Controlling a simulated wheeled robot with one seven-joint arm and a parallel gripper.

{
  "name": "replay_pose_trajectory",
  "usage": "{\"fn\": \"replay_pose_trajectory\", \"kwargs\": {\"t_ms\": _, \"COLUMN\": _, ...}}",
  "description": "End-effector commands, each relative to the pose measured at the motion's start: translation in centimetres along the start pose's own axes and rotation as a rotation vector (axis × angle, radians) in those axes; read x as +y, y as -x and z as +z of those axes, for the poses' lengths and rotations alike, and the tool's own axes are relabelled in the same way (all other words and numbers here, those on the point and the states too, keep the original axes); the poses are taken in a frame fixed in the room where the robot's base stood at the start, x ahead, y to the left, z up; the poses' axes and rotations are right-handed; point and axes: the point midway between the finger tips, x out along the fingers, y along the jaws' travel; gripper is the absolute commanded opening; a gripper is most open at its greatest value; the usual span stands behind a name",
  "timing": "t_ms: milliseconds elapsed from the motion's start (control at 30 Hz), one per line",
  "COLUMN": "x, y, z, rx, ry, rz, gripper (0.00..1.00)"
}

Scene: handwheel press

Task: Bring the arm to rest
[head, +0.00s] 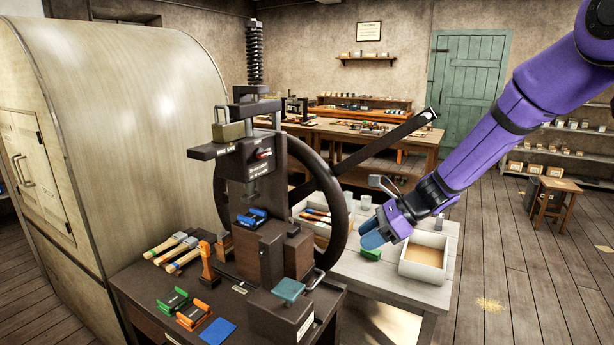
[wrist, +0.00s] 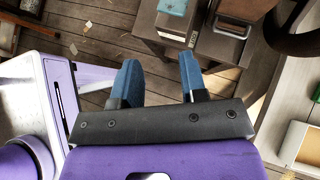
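My purple arm reaches in from the upper right of the head view. My gripper (head: 374,232) is right of the press's handwheel (head: 337,215), above the pale side table, apart from the wheel as far as I can tell. In the wrist view my gripper (wrist: 158,72) shows two blue fingers spread apart with nothing between them, so it is open and empty. The dark handwheel press (head: 262,170) stands on a dark bench, its long lever (head: 385,140) slanting up to the right.
A green-handled item (head: 370,254) and a sand-coloured tray (head: 424,262) are near my gripper on the pale table (head: 380,284). A teal-topped block (head: 289,290) stands at the front of the dark bench (head: 150,306). Open floor (head: 510,250) lies to the right.

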Motion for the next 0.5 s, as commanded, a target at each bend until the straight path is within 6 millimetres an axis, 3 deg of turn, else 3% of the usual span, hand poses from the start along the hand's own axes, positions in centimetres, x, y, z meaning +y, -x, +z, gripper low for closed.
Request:
{"fn": "replay_pose_trajectory", "kwargs": {"t_ms": 200, "x": 4.6, "y": 4.7, "z": 2.4, "rx": 0.157, "ry": 0.335, "rz": 0.015, "gripper": 0.39}}
{"fn": "replay_pose_trajectory", "kwargs": {"t_ms": 500, "x": 11.3, "y": 10.7, "z": 4.1, "rx": 0.374, "ry": 0.761, "rz": 0.061, "gripper": 0.39}}
